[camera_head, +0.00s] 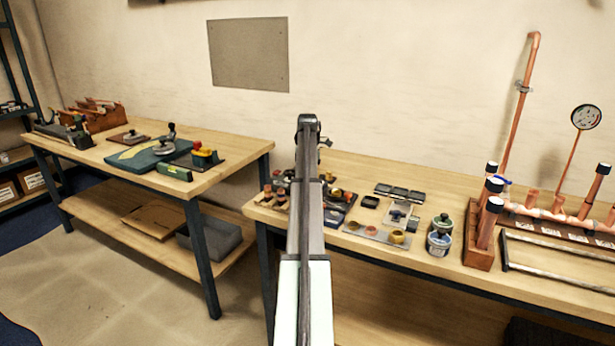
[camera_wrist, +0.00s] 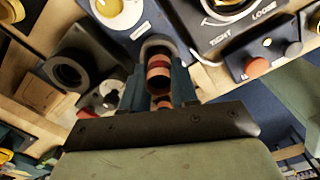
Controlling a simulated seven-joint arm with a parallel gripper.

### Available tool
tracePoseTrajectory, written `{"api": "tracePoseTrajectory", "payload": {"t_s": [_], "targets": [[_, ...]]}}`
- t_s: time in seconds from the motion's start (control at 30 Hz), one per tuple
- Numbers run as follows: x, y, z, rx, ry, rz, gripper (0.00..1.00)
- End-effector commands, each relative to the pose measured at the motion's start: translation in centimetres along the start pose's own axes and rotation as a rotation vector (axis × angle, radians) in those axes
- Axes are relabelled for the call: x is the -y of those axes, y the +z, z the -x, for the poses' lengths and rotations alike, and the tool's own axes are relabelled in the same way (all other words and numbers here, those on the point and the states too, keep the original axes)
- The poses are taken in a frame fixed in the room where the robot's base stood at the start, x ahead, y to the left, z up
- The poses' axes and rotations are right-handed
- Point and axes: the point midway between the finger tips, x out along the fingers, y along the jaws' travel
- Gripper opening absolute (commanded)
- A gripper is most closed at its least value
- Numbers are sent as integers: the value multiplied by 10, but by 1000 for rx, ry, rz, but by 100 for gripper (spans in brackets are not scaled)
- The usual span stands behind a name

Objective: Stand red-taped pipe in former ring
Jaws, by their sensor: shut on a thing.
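In the wrist view, my gripper (camera_wrist: 158,88) is shut on a short copper pipe with a red tape band (camera_wrist: 158,65). The pipe's open end shows between the dark fingers. A grey rounded edge lies just beyond the pipe, and I cannot tell whether they touch. A black block with a round ring opening (camera_wrist: 68,72) lies to the left, apart from the pipe; I cannot tell whether it is the former ring. In the head view, my arm hides the gripper and the pipe.
A panel marked TIGHT and LOOSE (camera_wrist: 262,40) is at the upper right in the wrist view. In the head view, small parts crowd the right bench (camera_head: 355,275) around my arm. Two jars (camera_head: 440,235) and a rack of copper pipes (camera_head: 482,250) stand to the right.

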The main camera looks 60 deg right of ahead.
Motion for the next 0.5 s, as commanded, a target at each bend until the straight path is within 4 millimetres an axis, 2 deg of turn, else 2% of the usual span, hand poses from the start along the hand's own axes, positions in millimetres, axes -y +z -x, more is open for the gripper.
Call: {"api": "tracePoseTrajectory", "payload": {"t_s": [0.5], "targets": [[0, 0, -4, 0, 0, 0, 0]]}}
